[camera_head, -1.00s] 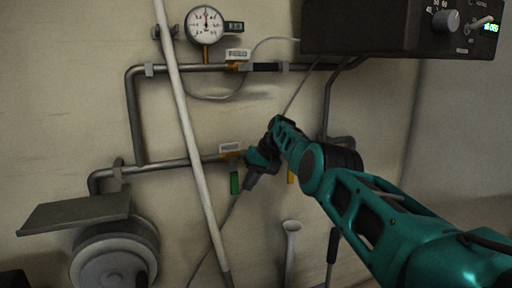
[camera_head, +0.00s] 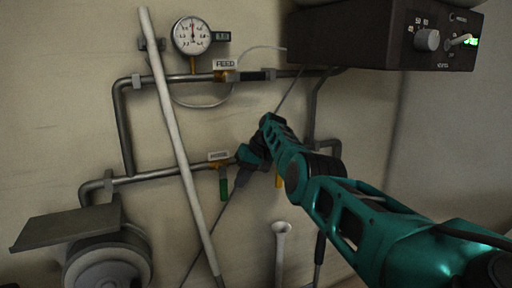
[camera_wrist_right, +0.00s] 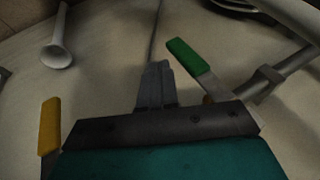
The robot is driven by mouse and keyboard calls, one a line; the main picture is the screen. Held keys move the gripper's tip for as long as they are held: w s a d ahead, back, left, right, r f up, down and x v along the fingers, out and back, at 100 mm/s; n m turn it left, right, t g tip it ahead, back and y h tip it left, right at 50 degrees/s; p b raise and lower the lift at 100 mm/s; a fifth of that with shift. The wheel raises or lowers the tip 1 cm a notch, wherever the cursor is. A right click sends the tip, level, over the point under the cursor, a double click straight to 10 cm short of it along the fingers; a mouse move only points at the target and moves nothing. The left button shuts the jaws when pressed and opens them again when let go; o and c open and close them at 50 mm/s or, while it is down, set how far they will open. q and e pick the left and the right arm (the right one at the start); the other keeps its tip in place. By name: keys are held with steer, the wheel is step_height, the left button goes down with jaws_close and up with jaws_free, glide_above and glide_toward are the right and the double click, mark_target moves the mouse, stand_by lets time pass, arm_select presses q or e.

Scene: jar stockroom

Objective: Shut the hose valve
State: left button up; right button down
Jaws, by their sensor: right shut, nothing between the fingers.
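The hose valve (camera_head: 217,166) sits on the lower horizontal pipe under a small white label (camera_head: 219,156). Its green lever (camera_head: 223,188) hangs down, across the line of the pipe. The lever also shows in the right wrist view (camera_wrist_right: 185,57), just right of my fingers. My right gripper (camera_head: 242,179) is shut and empty, just right of the green lever in the head view, with a small gap that looks clear. Its closed fingers (camera_wrist_right: 155,85) point at the wall in the wrist view. My left gripper is not in view.
A yellow lever (camera_head: 279,181) hangs right of my gripper, partly behind my arm. A pale slanting pole (camera_head: 180,150) stands left of the valve. A feed label (camera_head: 225,64), a gauge (camera_head: 192,35) and a dark box (camera_head: 380,38) are above. A white funnel-topped tube (camera_head: 281,228) stands below.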

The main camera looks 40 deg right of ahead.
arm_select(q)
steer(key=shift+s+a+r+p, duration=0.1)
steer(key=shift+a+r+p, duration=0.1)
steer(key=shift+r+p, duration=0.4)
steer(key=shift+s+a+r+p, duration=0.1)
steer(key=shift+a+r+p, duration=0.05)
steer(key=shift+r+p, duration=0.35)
arm_select(e)
steer(key=v, duration=1.1)
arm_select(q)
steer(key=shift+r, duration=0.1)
arm_select(e)
steer(key=shift+f, duration=0.1)
